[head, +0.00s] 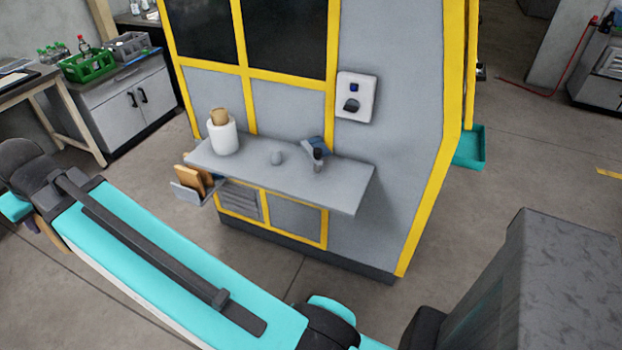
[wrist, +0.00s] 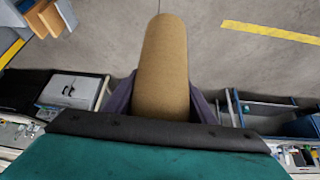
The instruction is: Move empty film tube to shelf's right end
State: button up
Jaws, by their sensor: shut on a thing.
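The empty film tube, a plain brown cardboard cylinder (wrist: 162,50), is between the dark purple fingers of my gripper (wrist: 160,103) in the wrist view. My gripper is shut on it, and its far end sticks out beyond the fingers. In the head view my gripper is at the far left edge, mostly hidden behind my arm. The grey shelf (head: 342,192) is fixed to the front of the yellow-framed machine, well to the right of my gripper. The right end of the shelf is bare.
A side holder with brown boards (head: 194,180) hangs by the left end. A white dispenser (head: 356,97) is above the right part.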

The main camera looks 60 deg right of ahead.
jog(key=shift+d, duration=0.1)
jog(key=shift+d+f, duration=0.15)
jog(key=shift+d, duration=0.35)
jog(key=s+d+f+m+g+h+b, duration=0.1)
jog(key=s+d+f+m+h+b, duration=0.2)
jog(key=d, duration=0.8)
jog(key=s+d+f+m+g+h, duration=0.15)
jog(key=s+d+m, duration=0.3)
jog(key=d, duration=0.55)
jog(key=s+d+f+m+g+h+b, duration=0.1)
jog(key=s+d+f+m+g+b, duration=0.1)
jog(key=s+d+m, duration=0.6)
jog(key=s+d+f+m+g+h+b, duration=0.1)
jog(key=s+d+f+g+b, duration=0.1)
jog(key=s+d, duration=0.7)
jog(key=s+d+f+m+g+b, duration=0.1)
jog(key=s+d+m, duration=0.3)
jog(key=s, duration=0.4)
jog(key=s+d+f+m+g+y+b, duration=0.1)
jog(key=s+d+m, duration=0.3)
jog(key=s, duration=0.5)
jog(key=s+d+f+m+g+y+b, duration=0.1)
jog(key=s+d+m+g, duration=0.2)
jog(key=s, duration=0.5)
jog(key=shift+s+d+m+b, duration=0.4)
jog(key=shift+d+m, duration=0.25)
jog(key=shift+d, duration=0.25)
jog(key=shift+w+d+r+p, duration=0.15)
jog(key=shift+d+p, duration=0.05)
jog(key=shift+p, duration=0.4)
